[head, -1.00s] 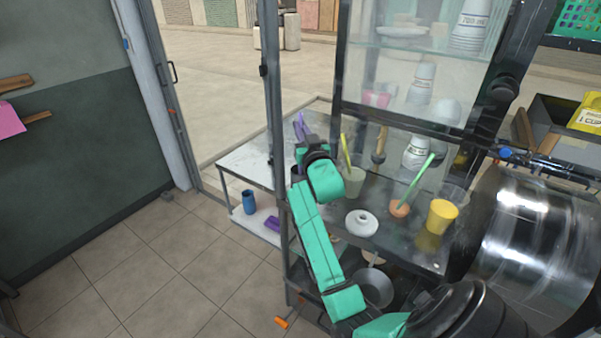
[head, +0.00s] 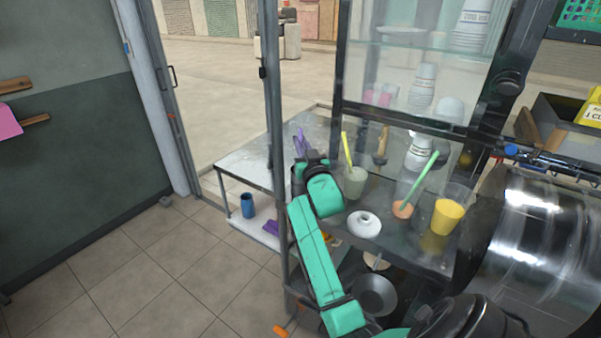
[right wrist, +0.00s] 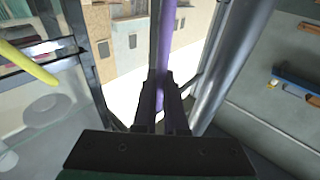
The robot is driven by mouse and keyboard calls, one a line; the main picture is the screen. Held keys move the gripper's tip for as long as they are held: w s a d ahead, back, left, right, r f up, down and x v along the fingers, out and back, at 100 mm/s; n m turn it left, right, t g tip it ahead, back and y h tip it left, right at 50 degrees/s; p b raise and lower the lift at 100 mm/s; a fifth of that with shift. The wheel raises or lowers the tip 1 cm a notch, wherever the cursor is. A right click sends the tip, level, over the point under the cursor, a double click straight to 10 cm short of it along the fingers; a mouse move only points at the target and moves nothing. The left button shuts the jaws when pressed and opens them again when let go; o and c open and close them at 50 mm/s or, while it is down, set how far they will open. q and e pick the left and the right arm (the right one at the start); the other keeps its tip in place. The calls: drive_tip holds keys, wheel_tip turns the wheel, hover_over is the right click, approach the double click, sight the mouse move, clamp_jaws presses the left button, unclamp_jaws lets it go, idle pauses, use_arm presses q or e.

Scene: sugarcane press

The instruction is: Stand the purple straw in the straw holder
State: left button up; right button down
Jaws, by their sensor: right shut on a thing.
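My right gripper (head: 312,160) is shut on the purple straw (head: 300,142), above the left end of the cart's dark counter. In the right wrist view the straw (right wrist: 166,40) runs upward from between the two fingers (right wrist: 160,100), close to upright. A dark, cup-like thing (head: 297,182), perhaps the straw holder, stands just below and left of the gripper, partly covered by my arm. The straw's lower end is hidden in the head view, so I cannot tell whether it is inside. My left gripper is not in view.
A metal post (head: 273,110) stands close left of the gripper. A pale cup with a yellow straw (head: 347,150), a white lid-like piece (head: 364,223), an orange cup with a green straw (head: 423,180) and a yellow cup (head: 447,217) stand to the right. A blue cup (head: 248,206) sits lower left.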

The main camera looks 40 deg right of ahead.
sight(301, 129)
drive_tip(key=shift+f, duration=0.15)
drive_tip(key=c, duration=0.9)
unclamp_jaws()
wheel_tip(301, 129, up, 7)
drive_tip(key=p, duration=0.6)
drive_tip(key=shift+r+p, duration=0.2)
drive_tip(key=shift+p, duration=0.2)
drive_tip(key=shift+f, duration=0.1)
drive_tip(key=shift+f, duration=0.1)
